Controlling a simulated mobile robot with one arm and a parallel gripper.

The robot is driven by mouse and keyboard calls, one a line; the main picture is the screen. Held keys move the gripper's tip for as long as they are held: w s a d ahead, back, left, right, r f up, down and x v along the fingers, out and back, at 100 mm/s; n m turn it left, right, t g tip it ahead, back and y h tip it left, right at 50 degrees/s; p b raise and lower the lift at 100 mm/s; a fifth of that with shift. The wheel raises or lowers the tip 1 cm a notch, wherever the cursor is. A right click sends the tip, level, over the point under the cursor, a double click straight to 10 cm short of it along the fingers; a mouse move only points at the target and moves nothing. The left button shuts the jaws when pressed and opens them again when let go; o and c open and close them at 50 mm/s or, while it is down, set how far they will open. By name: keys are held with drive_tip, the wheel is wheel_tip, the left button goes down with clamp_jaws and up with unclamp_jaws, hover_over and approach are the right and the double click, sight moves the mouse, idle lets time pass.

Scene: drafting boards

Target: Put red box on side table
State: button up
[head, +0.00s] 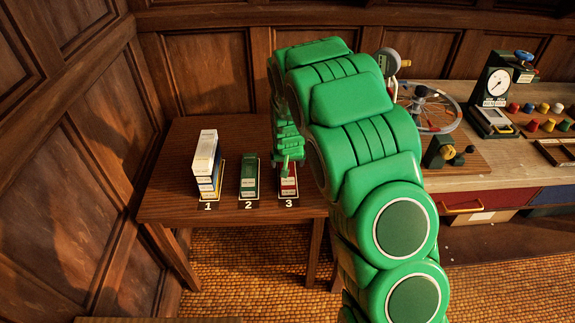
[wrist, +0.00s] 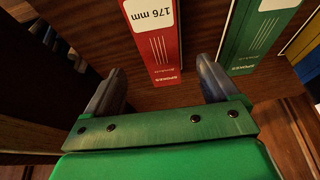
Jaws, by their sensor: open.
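The red box (head: 289,187) rests at the spot marked 3 on the brown wooden side table (head: 160,195), partly hidden by my arm. In the wrist view the red box (wrist: 153,40) shows a white "176 mm" label and the word "SPOKES", just beyond the fingertips. My gripper (wrist: 160,82) is open and empty, with one finger to each side of the red box's near end in the picture. In the head view my gripper (head: 289,160) is low over the box, and its fingers are hard to make out.
A green box (head: 248,175) stands at spot 2, and it also shows in the wrist view (wrist: 262,35). A white, yellow and blue box stack (head: 206,165) stands at spot 1. A workbench (head: 480,165) with gauges and coloured knobs is at right. Wood panelling closes the left and back.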

drive_tip(key=s+d+r+g, duration=0.1)
drive_tip(key=s+d+r, duration=0.3)
drive_tip(key=s+r, duration=0.65)
drive_tip(key=s+d+r+g, duration=0.2)
drive_tip(key=s+d+r, duration=0.2)
drive_tip(key=s+r, duration=0.6)
drive_tip(key=s+d+r+g, duration=0.1)
drive_tip(key=s+r, duration=0.2)
drive_tip(key=s, duration=1.2)
drive_tip(key=s+d+r+g, duration=0.2)
drive_tip(key=s+r, duration=0.1)
drive_tip(key=s, duration=1.2)
drive_tip(key=shift+s+r, duration=0.15)
drive_tip(key=shift+r, duration=0.15)
